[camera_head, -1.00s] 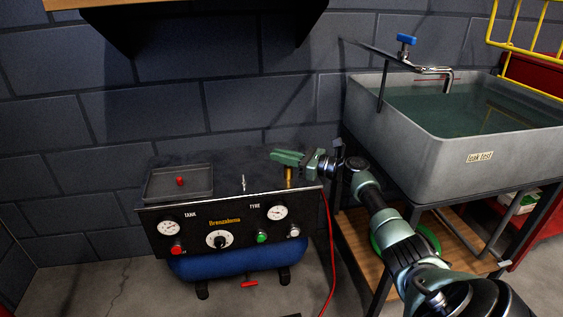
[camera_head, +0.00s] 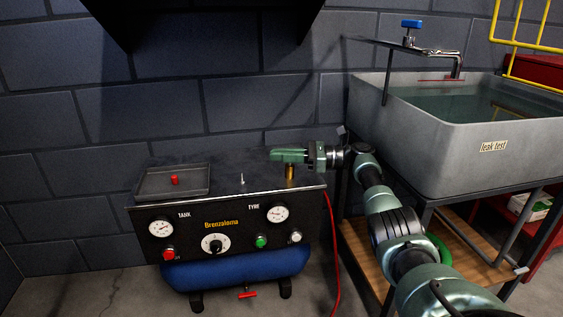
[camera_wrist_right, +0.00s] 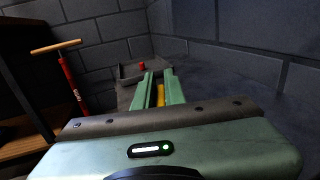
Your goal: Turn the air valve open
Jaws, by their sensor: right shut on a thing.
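The air valve shows as a brass post (camera_head: 290,173) on the right end of the compressor's (camera_head: 225,225) top. My right gripper (camera_head: 274,155) reaches in from the right, level above the post, with its fingers pointing left. In the right wrist view its green fingers (camera_wrist_right: 159,82) are shut on a yellow bar (camera_wrist_right: 161,96), which looks like the valve's handle. The fingers and gripper body hide most of the handle, so its exact angle is hard to tell. My left gripper is out of view.
A shallow tray (camera_head: 149,185) with a red piece (camera_head: 175,180) sits on the compressor's left end. A small metal toggle (camera_head: 242,180) stands mid-top. A red hose (camera_head: 334,255) hangs at its right. The leak-test sink (camera_head: 455,160) stands close on the right.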

